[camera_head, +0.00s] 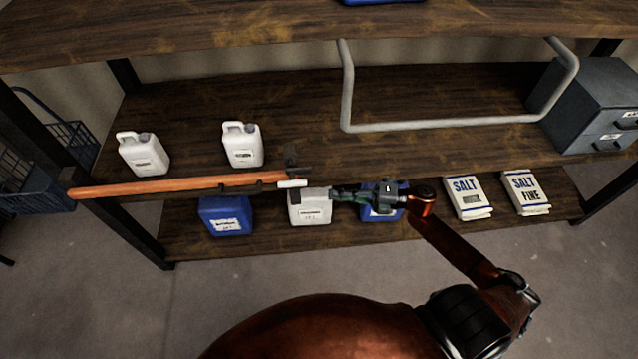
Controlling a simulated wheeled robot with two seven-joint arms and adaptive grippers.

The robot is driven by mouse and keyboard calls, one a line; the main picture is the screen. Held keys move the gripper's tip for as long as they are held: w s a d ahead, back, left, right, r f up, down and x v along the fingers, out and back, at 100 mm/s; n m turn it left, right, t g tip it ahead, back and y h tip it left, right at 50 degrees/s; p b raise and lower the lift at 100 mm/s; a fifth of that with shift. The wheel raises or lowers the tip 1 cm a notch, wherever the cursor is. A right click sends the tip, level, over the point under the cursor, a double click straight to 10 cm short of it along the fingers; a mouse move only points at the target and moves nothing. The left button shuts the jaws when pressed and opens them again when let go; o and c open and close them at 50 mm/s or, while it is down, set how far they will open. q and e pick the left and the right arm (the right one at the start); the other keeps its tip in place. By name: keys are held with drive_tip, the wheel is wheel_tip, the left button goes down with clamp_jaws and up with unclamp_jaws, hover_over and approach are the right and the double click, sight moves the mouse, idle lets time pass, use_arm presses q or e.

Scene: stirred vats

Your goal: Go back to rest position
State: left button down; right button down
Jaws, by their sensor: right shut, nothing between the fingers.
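My right gripper (293,186) is at the front of the shelf unit, on the end of my copper-coloured arm, which comes in from the lower right. It is shut with nothing in it. It is close to the right end of a long orange-brown wooden rod (150,189) lying level along the middle shelf's front edge. Whether they touch I cannot tell. The gripper and wrist partly cover a white jug (310,212) and a blue container (380,214) on the lower shelf. My left gripper is not in view.
Two white jugs (143,154) (241,146) stand on the middle shelf (300,105). A grey bent pipe frame (440,125) and a grey drawer cabinet (590,105) are at the right. Below are a blue container (225,216) and two salt bags (467,197) (525,192). Floor in front is clear.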

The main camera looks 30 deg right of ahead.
drive_tip(key=shift+d, duration=0.1)
drive_tip(key=w+d+f+m+t+h, duration=0.1)
drive_tip(key=d+f+m+t+h, duration=0.1)
drive_tip(key=d+f+m+h, duration=0.45)
drive_tip(key=w+d+f+m+t+h, duration=0.1)
drive_tip(key=w+d+f+m+t, duration=0.2)
drive_tip(key=f, duration=0.7)
drive_tip(key=s+d+f+m+g+h, duration=0.1)
drive_tip(key=s+d+f+m+h, duration=0.15)
drive_tip(key=f, duration=0.45)
drive_tip(key=s+d+f+m+g+h, duration=0.15)
drive_tip(key=s+f+m, duration=0.25)
drive_tip(key=f, duration=0.4)
drive_tip(key=s+d+f+m+h, duration=0.2)
drive_tip(key=s+f+m, duration=0.1)
drive_tip(key=f, duration=0.4)
drive_tip(key=s+a+f+m+g+h, duration=0.25)
drive_tip(key=s+f+m+g, duration=0.3)
drive_tip(key=s+f, duration=1.15)
drive_tip(key=s+a+f+m+g, duration=0.1)
drive_tip(key=s+a+f+g, duration=0.2)
drive_tip(key=s, duration=0.8)
drive_tip(key=s+a+f+m+g, duration=0.2)
drive_tip(key=s+a+f, duration=0.5)
drive_tip(key=s, duration=0.5)
drive_tip(key=shift+s+a+g+y, duration=0.25)
drive_tip(key=shift+a+g+y, duration=0.15)
drive_tip(key=shift+a+g, duration=0.45)
